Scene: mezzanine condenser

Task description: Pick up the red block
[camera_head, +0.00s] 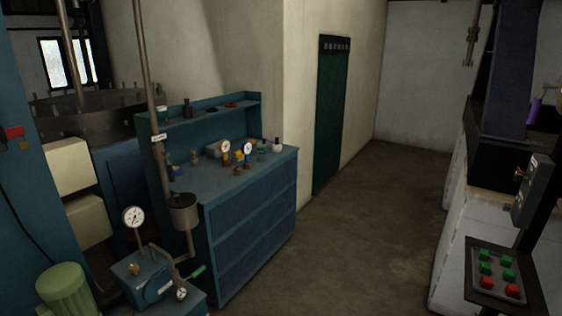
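Two red blocks, one on the left (485,282) and one on the right (513,290), sit at the near end of a dark-rimmed grey tray (481,296) at the lower right. Several green blocks (484,267) sit behind them on the same tray. The blocks are small in the picture, and I cannot tell whether they are loose or fixed. Neither of my grippers is in view.
A blue workbench (250,222) with gauges and small parts stands left of centre. A pipe stand with a pressure gauge (134,216) and a green motor (64,290) are at the lower left. A grey control box (533,190) hangs above the tray. The middle floor (365,235) is clear.

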